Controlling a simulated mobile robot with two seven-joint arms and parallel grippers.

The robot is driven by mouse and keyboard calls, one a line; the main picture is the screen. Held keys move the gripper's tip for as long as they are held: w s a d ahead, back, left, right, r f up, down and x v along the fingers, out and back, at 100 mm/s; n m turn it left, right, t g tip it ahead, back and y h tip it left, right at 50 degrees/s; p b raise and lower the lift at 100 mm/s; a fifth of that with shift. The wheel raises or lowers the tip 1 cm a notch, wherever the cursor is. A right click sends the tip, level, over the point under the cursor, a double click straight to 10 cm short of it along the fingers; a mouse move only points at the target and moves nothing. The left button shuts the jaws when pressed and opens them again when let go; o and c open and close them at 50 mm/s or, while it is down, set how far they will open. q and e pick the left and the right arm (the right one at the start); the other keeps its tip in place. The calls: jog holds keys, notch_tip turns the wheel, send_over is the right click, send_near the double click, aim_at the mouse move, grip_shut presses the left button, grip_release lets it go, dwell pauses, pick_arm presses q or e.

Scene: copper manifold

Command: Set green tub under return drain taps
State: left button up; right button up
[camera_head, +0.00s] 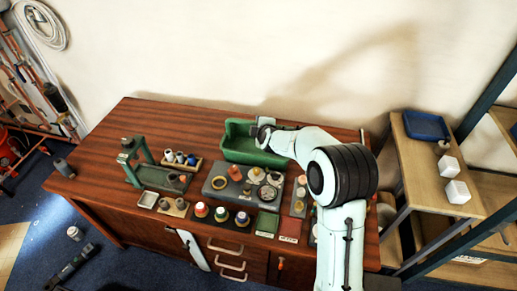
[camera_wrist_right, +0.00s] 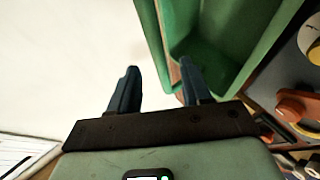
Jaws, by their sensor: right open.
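The green tub (camera_head: 240,148) sits on the back of the wooden desk, close to the wall. My right gripper (camera_head: 264,132) is at the tub's back right rim. In the right wrist view, my open right gripper (camera_wrist_right: 158,84) has one finger outside the green tub (camera_wrist_right: 205,45) and the other at its inner side. The tub's wall runs between the fingers; I cannot tell whether they touch it. The copper pipework (camera_head: 40,78) stands at the far left, with red parts low down. The drain taps cannot be made out clearly. My left gripper is not clearly visible.
The wooden desk (camera_head: 100,150) holds a green stand (camera_head: 133,160), a grey block with rings (camera_head: 222,190) and several spools. A shelf (camera_head: 420,160) with a blue tray (camera_head: 426,125) stands at the right. A dark object (camera_head: 75,262) lies on the blue floor.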

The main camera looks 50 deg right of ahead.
jog(key=b+x, duration=0.1)
jog(key=x, duration=0.6)
jog(key=shift+w+d, duration=0.15)
jog(key=shift+d, duration=0.05)
jog(key=shift+f, duration=0.1)
grip_shut()
